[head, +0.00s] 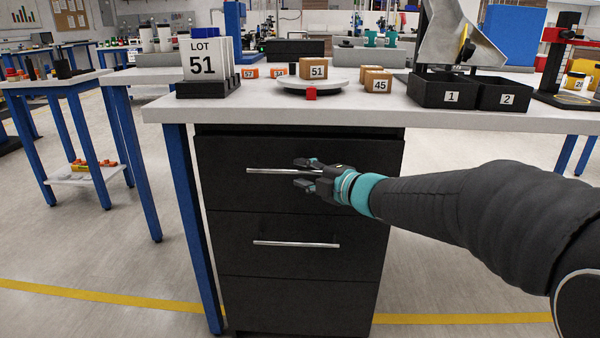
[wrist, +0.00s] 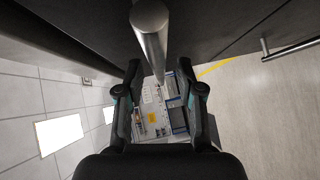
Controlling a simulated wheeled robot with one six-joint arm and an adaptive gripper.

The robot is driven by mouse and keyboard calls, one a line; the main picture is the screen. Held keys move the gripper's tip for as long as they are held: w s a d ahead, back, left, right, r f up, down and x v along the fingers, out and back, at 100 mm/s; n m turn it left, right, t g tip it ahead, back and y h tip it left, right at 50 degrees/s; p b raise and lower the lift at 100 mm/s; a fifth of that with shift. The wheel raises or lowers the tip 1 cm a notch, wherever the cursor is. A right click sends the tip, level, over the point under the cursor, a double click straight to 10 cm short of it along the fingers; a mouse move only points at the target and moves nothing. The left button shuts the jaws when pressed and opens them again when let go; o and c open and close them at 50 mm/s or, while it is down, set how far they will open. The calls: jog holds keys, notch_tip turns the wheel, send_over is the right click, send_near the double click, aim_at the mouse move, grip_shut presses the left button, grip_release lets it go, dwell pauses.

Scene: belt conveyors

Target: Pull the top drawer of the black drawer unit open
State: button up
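The black drawer unit (head: 300,305) stands under the white bench. Its top drawer (head: 225,190) looks shut, with its front in line with the fronts below. A silver bar handle (head: 268,170) runs across the top drawer. My gripper (head: 303,173) is at the right part of this handle, one finger above the bar and one below. In the wrist view the handle (wrist: 151,38) runs between the two spread fingers of my gripper (wrist: 159,78), with room on both sides. The gripper is open, and I see no contact with the bar.
A second drawer has its own silver handle (head: 296,243), also seen in the wrist view (wrist: 290,48). The white benchtop (head: 330,105) overhangs the unit and carries boxes and black bins (head: 442,91). A blue leg (head: 193,225) stands left of the unit. Floor in front is clear.

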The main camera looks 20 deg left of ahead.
jog(key=shift+x, duration=0.9)
grip_shut()
